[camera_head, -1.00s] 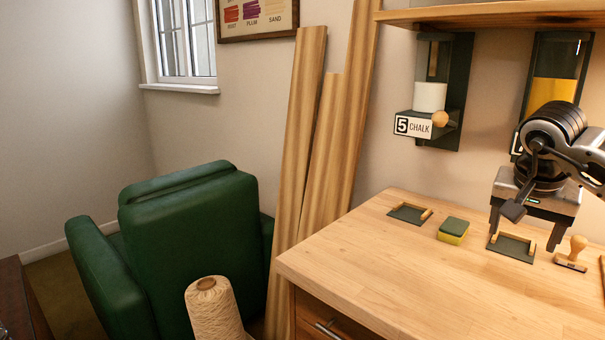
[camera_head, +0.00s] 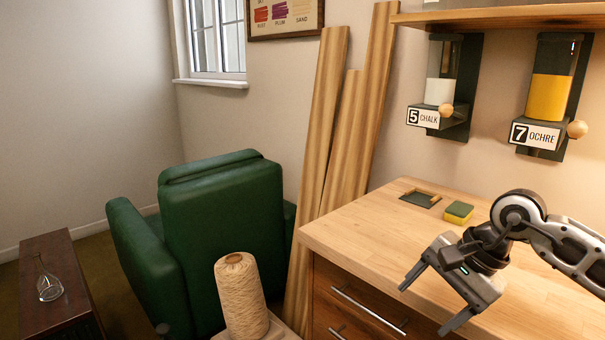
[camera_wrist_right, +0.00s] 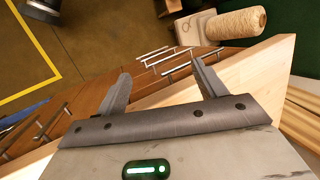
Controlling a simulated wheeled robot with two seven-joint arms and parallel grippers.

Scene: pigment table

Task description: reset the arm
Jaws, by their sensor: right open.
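My right gripper (camera_head: 422,304) is open and empty in the head view, over the front edge of the wooden table (camera_head: 365,228), with its fingers pointing down and to the left. In the right wrist view its two spread fingers (camera_wrist_right: 160,88) show nothing between them but the drawer fronts and handles beyond. My left gripper is not in view.
A yellow-green sponge (camera_head: 458,213) and a dark pad (camera_head: 419,199) lie on the table. Chalk (camera_head: 439,92) and ochre (camera_head: 550,97) dispensers hang on the wall. A twine spool (camera_head: 241,295), planks (camera_head: 325,130) and a green armchair (camera_head: 222,235) stand left of the table.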

